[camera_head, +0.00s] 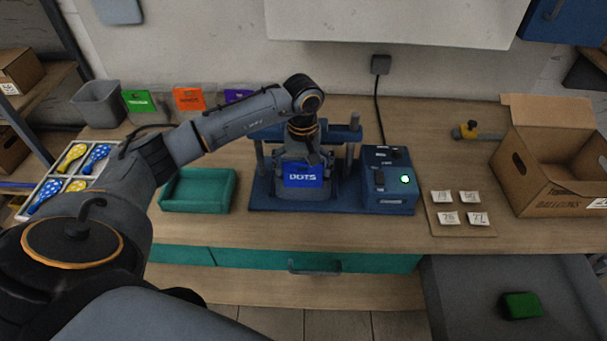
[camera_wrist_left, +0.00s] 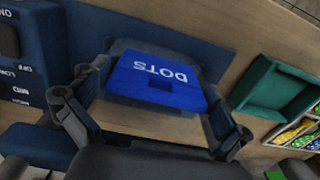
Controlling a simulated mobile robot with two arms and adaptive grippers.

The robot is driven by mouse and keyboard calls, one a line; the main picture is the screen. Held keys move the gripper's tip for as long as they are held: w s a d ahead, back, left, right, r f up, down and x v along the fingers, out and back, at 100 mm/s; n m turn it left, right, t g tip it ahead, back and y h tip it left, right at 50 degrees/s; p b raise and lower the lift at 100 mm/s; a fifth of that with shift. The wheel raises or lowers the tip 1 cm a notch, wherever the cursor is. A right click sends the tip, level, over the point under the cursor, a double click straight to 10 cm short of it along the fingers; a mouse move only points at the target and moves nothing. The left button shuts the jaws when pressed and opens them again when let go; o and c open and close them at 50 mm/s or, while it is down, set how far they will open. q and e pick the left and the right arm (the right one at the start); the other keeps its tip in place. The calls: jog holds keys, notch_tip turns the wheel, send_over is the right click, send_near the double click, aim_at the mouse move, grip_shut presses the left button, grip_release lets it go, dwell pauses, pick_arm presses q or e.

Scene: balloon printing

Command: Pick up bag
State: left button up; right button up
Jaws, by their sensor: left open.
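A flat blue piece marked DOTS (camera_head: 303,176) is at the front middle of the blue press (camera_head: 262,191); I cannot tell if it is a bag. It also shows in the left wrist view (camera_wrist_left: 158,79), lying between my finger tips. My left gripper (camera_wrist_left: 152,123) is open, with one finger on each side of the piece's near edge. In the head view my left gripper (camera_head: 303,155) hangs down over the press, partly hiding it. Contact with the piece cannot be told. Green (camera_head: 139,101), orange (camera_head: 188,98) and purple (camera_head: 237,96) packets stand at the back wall. My right gripper is not in view.
A teal tray (camera_head: 199,207) lies left of the press, beside a white divided tray (camera_head: 22,214) of balloons. A control box (camera_head: 388,190) with a lit green button, a board with white labels (camera_head: 458,233) and an open cardboard box (camera_head: 545,180) stand right.

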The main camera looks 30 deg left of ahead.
pick_arm(q)
jog(key=c, duration=0.5)
jog(key=shift+r, duration=0.1)
